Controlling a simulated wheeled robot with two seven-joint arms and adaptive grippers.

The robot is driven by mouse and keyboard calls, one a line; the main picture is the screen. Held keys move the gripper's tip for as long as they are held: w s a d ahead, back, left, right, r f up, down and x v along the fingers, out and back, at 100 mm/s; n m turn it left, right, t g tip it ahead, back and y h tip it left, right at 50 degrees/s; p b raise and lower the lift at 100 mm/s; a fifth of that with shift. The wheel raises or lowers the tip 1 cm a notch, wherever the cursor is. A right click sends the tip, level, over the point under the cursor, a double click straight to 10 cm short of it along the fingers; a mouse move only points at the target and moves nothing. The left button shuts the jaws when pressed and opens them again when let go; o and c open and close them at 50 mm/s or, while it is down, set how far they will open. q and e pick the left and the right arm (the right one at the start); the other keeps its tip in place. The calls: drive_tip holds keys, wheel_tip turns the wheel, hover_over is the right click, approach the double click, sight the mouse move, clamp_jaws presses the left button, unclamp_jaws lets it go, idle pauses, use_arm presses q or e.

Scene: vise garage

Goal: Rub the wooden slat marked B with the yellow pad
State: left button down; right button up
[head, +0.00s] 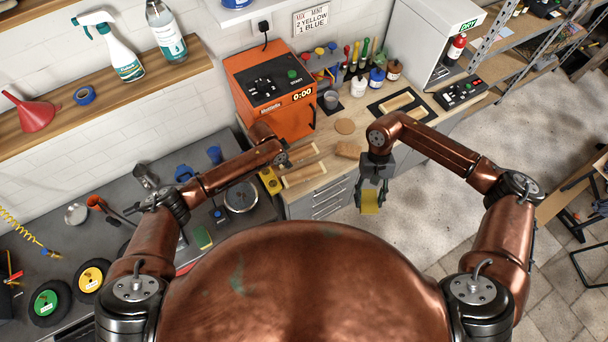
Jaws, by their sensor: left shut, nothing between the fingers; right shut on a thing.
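My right gripper (371,188) is shut on the yellow pad (370,203), which hangs below its fingers in front of the bench's front edge. Several wooden slats lie on the wooden bench: one slat (304,174) near the front left, one (299,154) behind it, and one (397,102) on a dark mat farther back. No letter is readable, so I cannot tell which is B. The pad is apart from all of them.
The orange machine (268,86) stands at the back of the bench (328,170). Bottles (376,78), a brown disc (345,126) and a brown block (348,150) are to its right. A grey dryer (428,40) stands farther right. Open floor (420,215) lies below my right gripper.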

use_arm(q)
drive_tip(key=v, duration=1.1)
drive_tip(key=shift+r, duration=0.25)
drive_tip(key=shift+a, duration=0.1)
